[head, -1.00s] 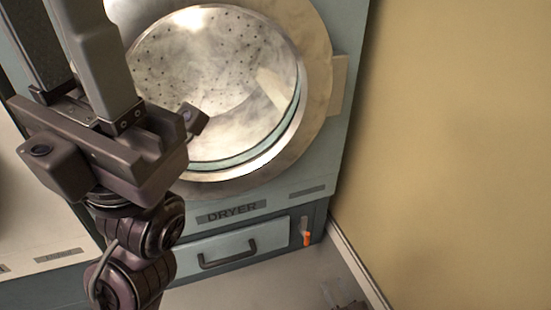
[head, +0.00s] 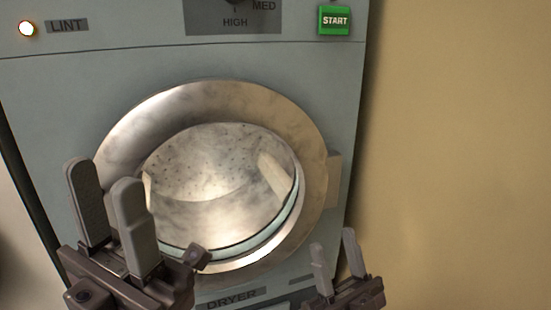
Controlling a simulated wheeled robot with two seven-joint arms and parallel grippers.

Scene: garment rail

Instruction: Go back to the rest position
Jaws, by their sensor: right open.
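My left gripper (head: 106,185) is at the lower left, in front of the dryer (head: 60,100). Its two grey fingers point up with a gap between them and nothing in it. My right gripper (head: 334,248) is at the bottom, right of the middle, in front of the dryer's lower right edge. Its fingers are apart and empty. The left gripper overlaps the lower left of the round metal door ring (head: 215,97). The arms behind both grippers are mostly out of view.
The perforated drum (head: 210,160) shows inside the ring, with no garment visible. Above are a lit lamp (head: 26,28) by the LINT label and the green START button (head: 334,20). A plain beige wall (head: 460,150) stands at the right.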

